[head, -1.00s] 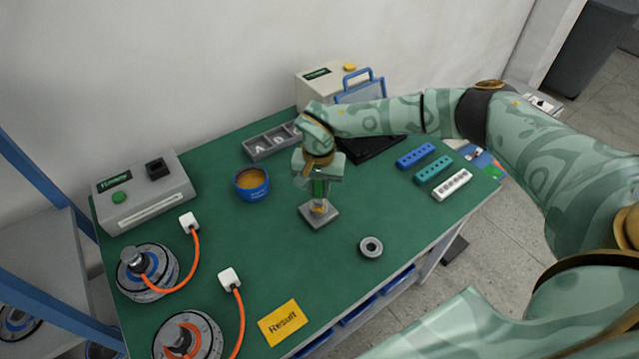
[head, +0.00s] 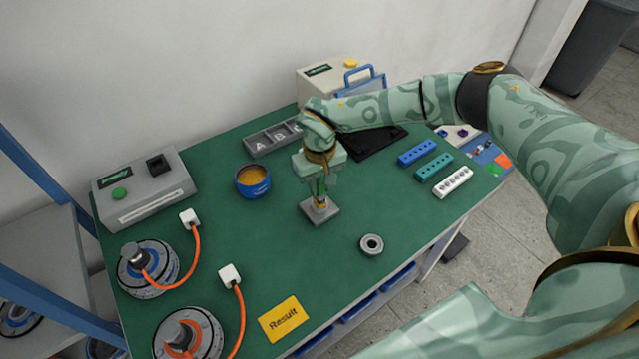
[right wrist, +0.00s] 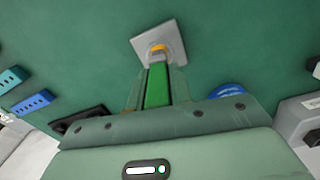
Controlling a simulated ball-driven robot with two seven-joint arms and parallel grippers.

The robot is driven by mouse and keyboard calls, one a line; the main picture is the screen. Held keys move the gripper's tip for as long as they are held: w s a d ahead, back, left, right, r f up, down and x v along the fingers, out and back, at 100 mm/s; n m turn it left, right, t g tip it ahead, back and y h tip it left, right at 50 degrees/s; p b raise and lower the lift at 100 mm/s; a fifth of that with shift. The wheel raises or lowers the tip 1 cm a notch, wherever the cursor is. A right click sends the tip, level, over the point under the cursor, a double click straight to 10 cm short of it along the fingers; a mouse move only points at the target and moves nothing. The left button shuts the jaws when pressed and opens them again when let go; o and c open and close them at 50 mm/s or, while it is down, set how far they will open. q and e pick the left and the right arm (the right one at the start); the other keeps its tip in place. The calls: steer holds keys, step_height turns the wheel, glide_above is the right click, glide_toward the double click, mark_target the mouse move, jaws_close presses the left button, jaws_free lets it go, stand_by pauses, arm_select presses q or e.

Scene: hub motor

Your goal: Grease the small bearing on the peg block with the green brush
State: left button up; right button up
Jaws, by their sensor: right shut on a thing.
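The grey peg block (head: 328,216) lies flat near the middle of the green table. My right gripper (head: 320,183) points down over it, shut on the green brush (right wrist: 157,86). The brush's yellow-orange tip is at the middle of the block; I cannot tell whether it touches the bearing. The block also shows in the right wrist view (right wrist: 171,33), with a small pale ring, probably the small bearing (right wrist: 154,55), partly hidden at the brush tip. A blue pot of yellow grease (head: 252,178) stands to the left. My left gripper is not in view.
A loose grey bearing ring (head: 371,244) lies at the front right. Behind are a lettered tray (head: 262,144) and a black tray (head: 376,143). Blue, teal and white hole blocks (head: 452,181) stand right. A tester box (head: 145,190) and corded motors stand left.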

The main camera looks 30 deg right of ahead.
steer(key=m+p, duration=0.1)
steer(key=m, duration=0.3)
steer(key=shift+r+p, duration=0.15)
steer(key=shift+p, duration=0.25)
steer(key=m+p, duration=0.1)
steer(key=m, duration=0.1)
steer(key=shift+m, duration=0.3)
steer(key=shift+f+m, duration=0.2)
steer(key=shift+m, duration=0.5)
steer(key=n+b, duration=0.1)
steer(key=n, duration=0.3)
steer(key=shift+f+n, duration=0.1)
steer(key=shift+n, duration=0.2)
steer(key=n, duration=0.3)
